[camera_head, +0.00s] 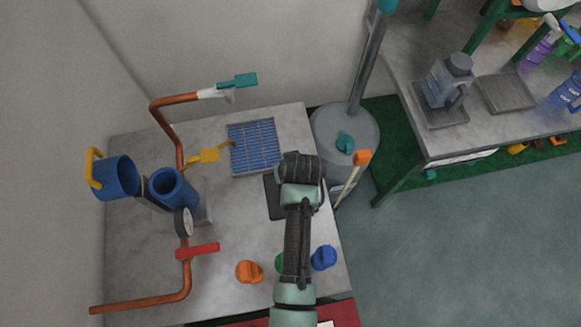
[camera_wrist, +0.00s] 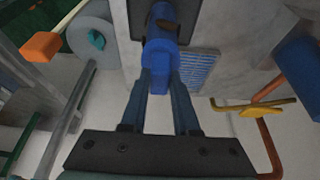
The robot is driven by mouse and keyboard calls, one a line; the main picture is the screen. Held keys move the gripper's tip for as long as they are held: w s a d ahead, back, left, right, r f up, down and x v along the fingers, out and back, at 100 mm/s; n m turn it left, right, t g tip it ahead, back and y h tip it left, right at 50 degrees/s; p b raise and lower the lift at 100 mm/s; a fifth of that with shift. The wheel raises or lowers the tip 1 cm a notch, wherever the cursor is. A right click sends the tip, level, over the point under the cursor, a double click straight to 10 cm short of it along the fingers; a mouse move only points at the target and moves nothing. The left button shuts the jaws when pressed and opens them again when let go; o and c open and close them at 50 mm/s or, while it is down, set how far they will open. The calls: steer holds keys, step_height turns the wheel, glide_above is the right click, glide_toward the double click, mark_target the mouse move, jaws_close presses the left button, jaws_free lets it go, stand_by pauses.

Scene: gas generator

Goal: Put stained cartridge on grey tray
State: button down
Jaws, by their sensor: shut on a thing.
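The cartridge (camera_wrist: 161,52) is blue with a brown stain on its top part. In the wrist view, my gripper (camera_wrist: 161,80) is shut on its narrow end, one finger on each side. It is above or over a flat dark-rimmed plate (camera_wrist: 225,23); whether they touch cannot be told. In the head view, the dark plate (camera_head: 271,198) shows beside my arm, and my wrist hides the fingers and the cartridge. A grey-framed tray with a blue grid (camera_head: 253,147) lies just behind it, and also shows in the wrist view (camera_wrist: 198,68).
Orange (camera_head: 249,271) and blue (camera_head: 323,257) caps sit in front. A grey tank (camera_head: 345,130) stands right, with another bench (camera_head: 475,128) beyond.

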steer(key=shift+f, duration=0.1)
steer(key=c, duration=0.7)
jaws_free()
steer(key=shift+o, duration=0.2)
steer(key=shift+r, duration=0.2)
steer(key=b+v, duration=0.1)
steer(key=v, duration=1)
steer(key=shift+r, duration=0.4)
steer(key=shift+s+d, duration=0.1)
